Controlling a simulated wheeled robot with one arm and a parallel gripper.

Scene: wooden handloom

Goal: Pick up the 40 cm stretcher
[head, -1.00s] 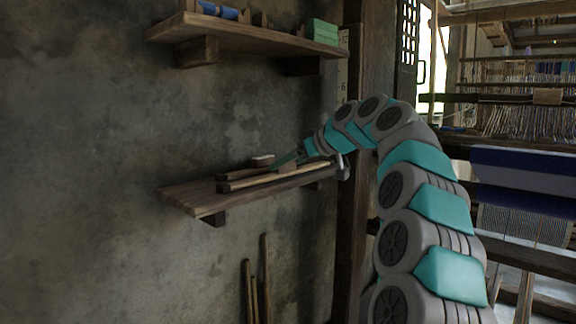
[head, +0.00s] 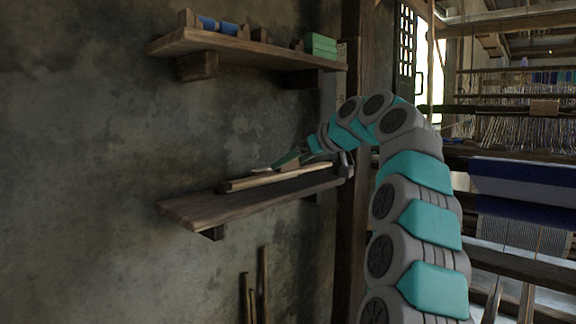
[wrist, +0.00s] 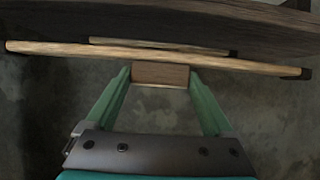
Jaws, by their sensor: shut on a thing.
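The stretcher is a long pale wooden bar with dark ends (wrist: 220,62), crossing the wrist view; it shows in the head view (head: 250,182) just above the lower shelf. A brown wooden block (wrist: 160,75) juts from its middle toward me and looks joined to it. My gripper (head: 288,161) is shut on this block, one green finger on each side. A shorter thin bar (wrist: 150,44) runs alongside behind the long one; I cannot tell whether it belongs to it. My fingertips are small in the head view.
The lower wall shelf (head: 200,208) is bare at its left end. The upper shelf (head: 215,48) holds blue rolls (head: 218,25) and green blocks (head: 320,45). A dark post (head: 355,220) and the loom (head: 520,180) stand to the right. Sticks (head: 254,285) lean on the wall below.

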